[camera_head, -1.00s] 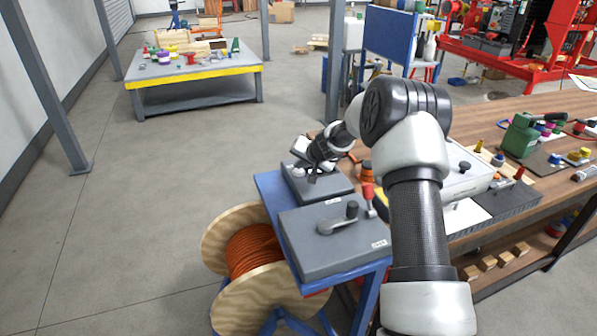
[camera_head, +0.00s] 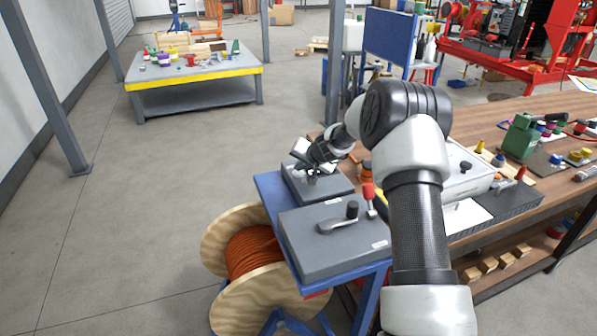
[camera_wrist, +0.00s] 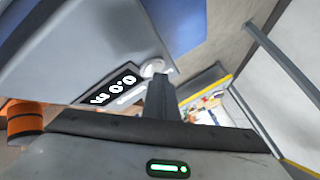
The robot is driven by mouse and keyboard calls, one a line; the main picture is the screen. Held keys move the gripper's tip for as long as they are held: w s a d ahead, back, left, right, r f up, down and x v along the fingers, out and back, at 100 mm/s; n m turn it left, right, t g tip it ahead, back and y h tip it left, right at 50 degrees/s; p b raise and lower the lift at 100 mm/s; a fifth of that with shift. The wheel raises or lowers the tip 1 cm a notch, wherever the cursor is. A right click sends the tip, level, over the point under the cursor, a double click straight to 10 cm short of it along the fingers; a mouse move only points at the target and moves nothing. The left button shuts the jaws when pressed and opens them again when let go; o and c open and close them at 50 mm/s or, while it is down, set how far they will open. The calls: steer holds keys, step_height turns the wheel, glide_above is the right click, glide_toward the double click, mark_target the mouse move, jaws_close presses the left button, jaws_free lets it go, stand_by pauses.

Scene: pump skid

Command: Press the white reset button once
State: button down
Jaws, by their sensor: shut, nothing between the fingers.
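The white reset button (camera_wrist: 153,68) is a small round white knob on a grey box, beside a black display (camera_wrist: 113,87) reading "0.0 kg". My gripper (camera_wrist: 158,90) is shut and empty, its dark fingertips at the near side of the button in the wrist view. They overlap the button's lower edge there; I cannot tell whether they touch it. In the head view my gripper (camera_head: 312,174) is low over the rear grey box (camera_head: 335,192), and the button is hidden or too small to make out.
A second grey box (camera_head: 300,255) with a crank handle stands in front on the same blue stand. A cable spool (camera_head: 235,290) stands left below. The wooden bench (camera_head: 535,125) at right is cluttered.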

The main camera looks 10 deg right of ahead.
mark_target(300, 174)
steer(key=shift+r+p, duration=0.5)
steer(key=shift+r, duration=0.4)
steer(key=shift+r+p, duration=1.6)
steer(key=shift+r, duration=0.9)
